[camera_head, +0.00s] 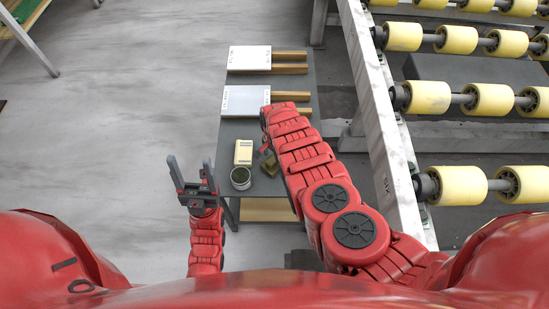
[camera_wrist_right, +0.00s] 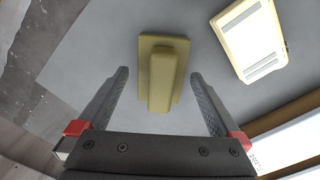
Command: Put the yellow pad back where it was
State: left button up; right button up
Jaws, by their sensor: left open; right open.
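The yellow pad (camera_wrist_right: 161,72), an olive-yellow slab with a raised handle-like block on top, lies on the grey slab in the right wrist view. In the head view it shows small, partly covered by my right arm (camera_head: 269,164). My right gripper (camera_wrist_right: 159,76) is open over it. Its fingers flank the pad in that view, apart from it, and the height between them is hard to judge. In the head view the right fingers are mostly hidden by the arm. My left gripper (camera_head: 190,161) is open and empty, left of the table.
The narrow grey table (camera_head: 298,182) holds a cream block (camera_head: 243,152), a round dark-topped tin (camera_head: 241,178), and two white boards (camera_head: 249,58) (camera_head: 245,100) beside wooden bars (camera_head: 289,69). A roller conveyor (camera_head: 455,97) stands at right. Open floor (camera_head: 110,130) lies left.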

aim_at(274, 158)
notch_tip(274, 158, up, 10)
jog(key=shift+f, duration=0.1)
dwell(0.4)
